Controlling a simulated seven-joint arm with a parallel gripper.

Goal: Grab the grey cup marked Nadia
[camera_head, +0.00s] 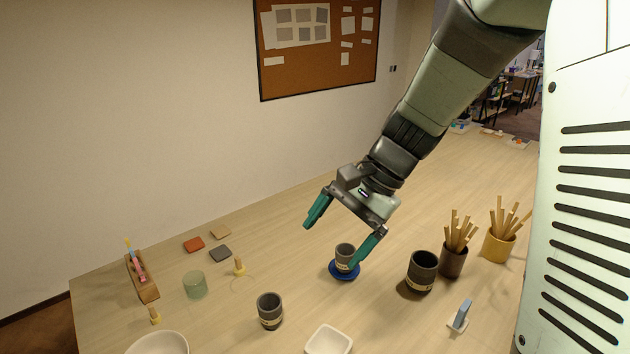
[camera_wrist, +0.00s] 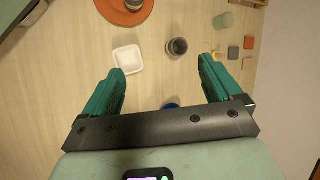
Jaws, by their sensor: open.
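Several grey cups with pale label bands stand on the table; I cannot read the names. One grey cup (camera_head: 346,254) stands on a blue saucer (camera_head: 343,275). Another grey cup (camera_head: 270,308) stands nearer the front and shows in the wrist view (camera_wrist: 177,46). A wider dark grey cup (camera_head: 422,268) stands to the right. My gripper (camera_head: 336,240) is open and empty, raised near the cup on the saucer; one finger passes just in front of that cup's right side. In the wrist view my fingers (camera_wrist: 162,70) are spread, and only a sliver of blue saucer (camera_wrist: 171,105) shows.
A white square dish (camera_head: 328,341) is at the front. Brown (camera_head: 453,262) and yellow (camera_head: 498,246) pots of sticks stand right. A green glass (camera_head: 194,285), coloured tiles (camera_head: 220,254) and a wooden holder (camera_head: 147,290) are left. The wrist view shows an orange plate (camera_wrist: 112,12) bearing another cup.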

